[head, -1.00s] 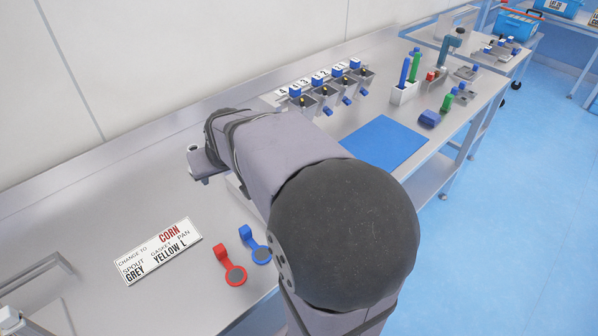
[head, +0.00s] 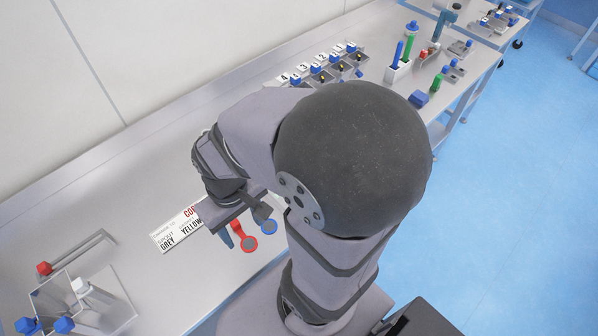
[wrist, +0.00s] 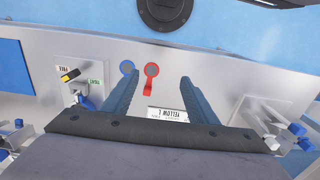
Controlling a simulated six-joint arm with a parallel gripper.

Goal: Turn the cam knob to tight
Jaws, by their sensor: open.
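A black knob with a yellow bar (wrist: 70,75), probably the cam knob, sits on a light plate (wrist: 88,110) at the left of the wrist view. A pale label and a small green label lie beside it, too small and turned to read surely. In the head view I cannot see this knob. My gripper (wrist: 158,77) is open and empty, with the knob outside and left of its fingers. In the head view my gripper (head: 244,226) hangs above the bench, by the red ring tool (head: 249,243) and the blue ring tool (head: 268,227).
A sign card (head: 176,230) lies on the bench, partly covered by my gripper. A fixture with a red knob (head: 44,268) and blue blocks (head: 64,325) stands at lower left. Numbered bins (head: 318,72) stand at the back. Bare bench (head: 130,180) lies left of my arm.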

